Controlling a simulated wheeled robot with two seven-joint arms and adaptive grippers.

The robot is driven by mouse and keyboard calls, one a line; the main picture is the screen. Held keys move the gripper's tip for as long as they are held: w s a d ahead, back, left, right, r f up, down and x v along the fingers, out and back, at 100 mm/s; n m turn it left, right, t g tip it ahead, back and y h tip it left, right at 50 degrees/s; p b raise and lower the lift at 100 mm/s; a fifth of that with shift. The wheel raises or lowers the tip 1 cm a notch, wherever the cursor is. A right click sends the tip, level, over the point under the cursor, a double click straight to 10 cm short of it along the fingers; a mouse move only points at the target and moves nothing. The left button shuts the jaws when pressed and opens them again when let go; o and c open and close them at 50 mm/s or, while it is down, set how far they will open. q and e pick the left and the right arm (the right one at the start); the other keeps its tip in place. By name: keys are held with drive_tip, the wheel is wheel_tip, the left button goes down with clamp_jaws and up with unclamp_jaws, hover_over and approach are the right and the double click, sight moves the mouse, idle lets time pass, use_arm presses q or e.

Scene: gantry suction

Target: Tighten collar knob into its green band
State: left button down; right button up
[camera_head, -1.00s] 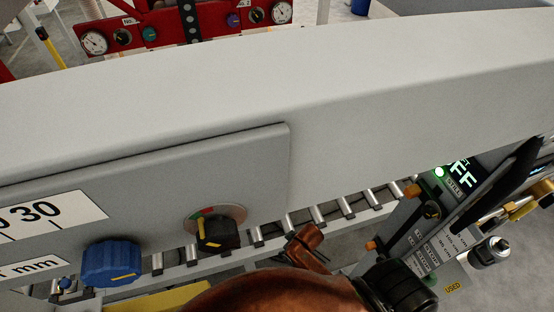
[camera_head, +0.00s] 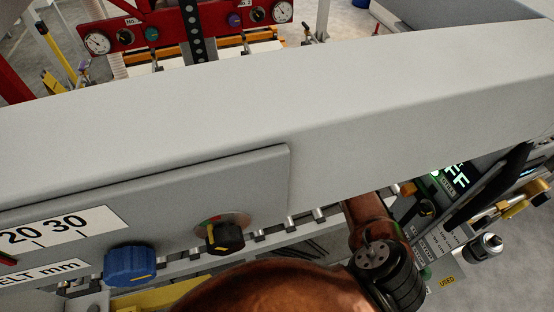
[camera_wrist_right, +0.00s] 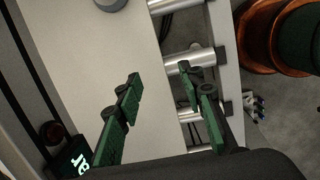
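A black knob (camera_head: 225,237) with a yellow pointer mark sits on a round dial (camera_head: 225,219) with a red part and a green part, on the grey housing. The knob hides the lower part of the dial. My right gripper (camera_wrist_right: 160,74) is open in the right wrist view. Its two green fingers stand apart with nothing between them, above a pale surface and metal rollers. The head view shows a brown arm of mine, but no fingers. My left gripper is in neither view.
A blue knob (camera_head: 131,265) with a yellow mark sits left of the black knob, below a millimetre scale (camera_head: 58,235). The large grey housing (camera_head: 400,120) fills the middle. A dark control panel (camera_head: 450,190) with a lit display stands at the right.

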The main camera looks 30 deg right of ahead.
drive_tip(key=w+d+r+h, duration=0.3)
drive_tip(key=w+d+r, duration=0.3)
drive_tip(key=d+r, duration=0.5)
drive_tip(key=p+x, duration=0.2)
drive_tip(key=x, duration=0.4)
drive_tip(key=shift+s+f+g, duration=0.25)
drive_tip(key=shift+f+g, duration=0.05)
drive_tip(key=shift+f, duration=0.1)
